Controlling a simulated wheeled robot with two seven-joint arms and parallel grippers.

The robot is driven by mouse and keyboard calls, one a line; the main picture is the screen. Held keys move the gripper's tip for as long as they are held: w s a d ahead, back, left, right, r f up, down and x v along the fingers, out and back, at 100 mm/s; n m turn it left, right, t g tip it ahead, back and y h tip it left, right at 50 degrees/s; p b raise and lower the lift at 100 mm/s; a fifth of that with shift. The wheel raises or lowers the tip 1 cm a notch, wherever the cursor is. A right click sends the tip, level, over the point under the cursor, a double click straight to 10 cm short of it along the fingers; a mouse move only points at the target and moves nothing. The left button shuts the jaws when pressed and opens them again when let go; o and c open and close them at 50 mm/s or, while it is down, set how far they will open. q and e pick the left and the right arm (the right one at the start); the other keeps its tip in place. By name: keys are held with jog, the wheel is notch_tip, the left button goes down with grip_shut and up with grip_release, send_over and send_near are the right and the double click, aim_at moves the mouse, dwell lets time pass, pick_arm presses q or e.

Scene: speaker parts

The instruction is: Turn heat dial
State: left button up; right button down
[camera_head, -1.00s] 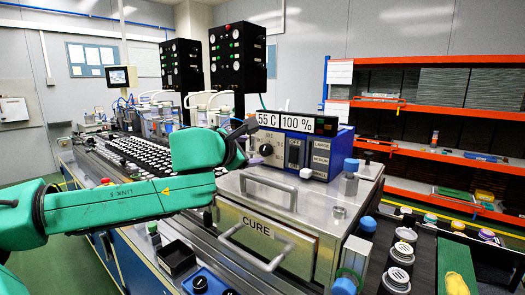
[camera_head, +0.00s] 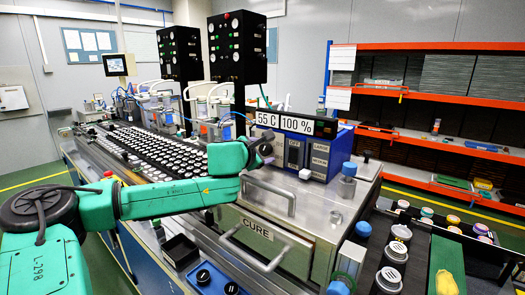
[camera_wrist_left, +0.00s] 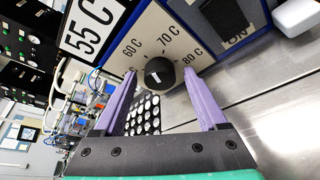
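The heat dial (camera_wrist_left: 159,73) is a round black knob with a white pointer mark. My left gripper (camera_wrist_left: 170,92) is open in the left wrist view, with one purple finger on each side of the dial; contact is not visible. My right gripper is not in view.
Below the control box is a metal oven marked CURE (camera_head: 260,232) with protruding handles (camera_head: 268,193). A white switch knob (camera_wrist_left: 297,15) is right of the dial panel in the left wrist view.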

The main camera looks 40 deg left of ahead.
pick_arm(q)
grip_shut()
jog(key=shift+r, duration=0.1)
